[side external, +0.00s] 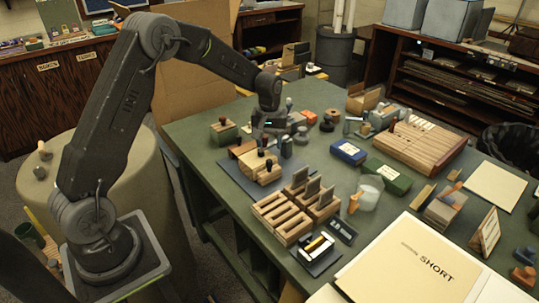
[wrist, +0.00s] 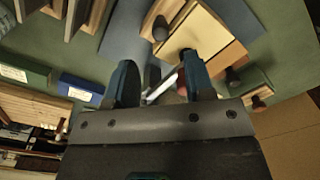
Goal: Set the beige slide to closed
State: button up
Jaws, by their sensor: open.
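A beige slide block (wrist: 203,38) with a dark round knob (wrist: 160,28) on its left side shows in the wrist view, just beyond my fingertips. In the side view, a light wooden slide unit (side external: 257,169) with dark knobs sits on a blue-grey mat (side external: 232,178) at the table's left. My gripper (wrist: 158,65) is open, its two blue fingers apart. A thin pale bar and a dark shape show between them, with no clear contact. In the side view my gripper (side external: 270,134) is above and behind the unit. I cannot tell how far the slide is along its track.
Slotted wooden racks (side external: 283,219) with upright dark plates stand in front of the unit. A green block with a knob (side external: 223,131) stands to its left. Blue (side external: 349,153) and green (side external: 387,177) boxes and a whitish jar (side external: 367,193) lie to the right.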

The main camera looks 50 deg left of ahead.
aim_at(270, 161)
notch_tip(270, 161, up, 6)
jog(key=shift+r, duration=0.25)
jog(key=s+d+r+m+t, duration=0.35)
jog(key=s+d+r, duration=0.45)
jog(key=s+r, duration=0.3)
jog(key=s+d+m+t, duration=0.1)
jog(key=s+d+m, duration=0.1)
jog(key=s, duration=0.6)
jog(key=s+d+m+t, duration=0.1)
jog(key=s+d+m, duration=0.2)
jog(key=s, duration=0.5)
jog(key=shift+s+d+r, duration=0.2)
jog(key=shift+s+d, duration=0.1)
jog(key=shift+s, duration=0.05)
